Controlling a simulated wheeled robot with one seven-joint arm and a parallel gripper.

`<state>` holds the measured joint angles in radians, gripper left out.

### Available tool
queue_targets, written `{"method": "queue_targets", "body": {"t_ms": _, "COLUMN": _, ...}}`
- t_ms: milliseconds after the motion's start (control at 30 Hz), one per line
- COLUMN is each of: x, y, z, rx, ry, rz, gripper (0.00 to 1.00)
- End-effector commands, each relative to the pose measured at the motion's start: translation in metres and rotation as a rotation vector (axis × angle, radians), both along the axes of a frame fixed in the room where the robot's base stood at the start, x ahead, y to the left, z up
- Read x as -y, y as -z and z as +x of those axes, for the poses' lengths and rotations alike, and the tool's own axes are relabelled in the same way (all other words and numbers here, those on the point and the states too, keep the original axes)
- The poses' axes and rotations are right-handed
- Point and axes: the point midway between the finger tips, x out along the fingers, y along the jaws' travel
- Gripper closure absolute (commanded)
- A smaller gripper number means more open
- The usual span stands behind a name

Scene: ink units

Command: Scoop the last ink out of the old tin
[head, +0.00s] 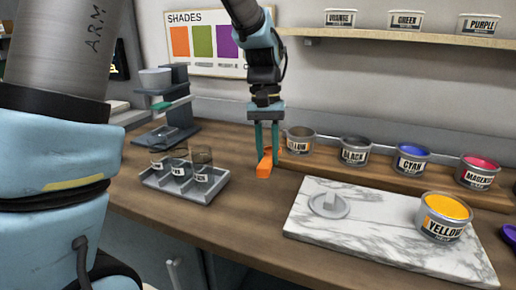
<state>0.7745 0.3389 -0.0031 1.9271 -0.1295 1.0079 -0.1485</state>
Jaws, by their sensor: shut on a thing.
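My gripper (267,148) points down over the wooden counter, left of the row of tins. Its teal fingers are shut on an orange tool (264,166), of which only a short block-like part shows; I cannot tell its full shape. A tin reading "LLOW" (299,146) stands just right of the fingers, which hide part of its label; its inside looks dark, and I cannot see how much ink it holds. Another tin labelled YELLOW (442,230), with bright yellow ink near its rim, stands on the marble slab (385,252).
Tins of black (354,152), cyan (410,161) and magenta (476,174) continue the back row. A grey disc with an upright grip (328,205) lies on the slab. A grey tray (165,182) holds clear cups at left. A purple thing (510,234) shows at the right edge.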

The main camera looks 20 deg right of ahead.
Motion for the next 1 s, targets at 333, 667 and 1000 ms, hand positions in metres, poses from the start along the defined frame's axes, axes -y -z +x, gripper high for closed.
{"method": "queue_targets", "body": {"t_ms": 333, "x": 0.052, "y": -0.008, "z": 0.004, "rx": -0.398, "ry": -0.284, "rz": -0.029, "gripper": 1.00}}
{"method": "queue_targets", "body": {"t_ms": 667, "x": 0.101, "y": -0.036, "z": 0.025, "rx": -0.852, "ry": -0.518, "rz": -0.181, "gripper": 1.00}}
{"method": "queue_targets", "body": {"t_ms": 1000, "x": 0.133, "y": -0.097, "z": 0.089, "rx": -1.251, "ry": -0.693, "rz": -0.444, "gripper": 1.00}}
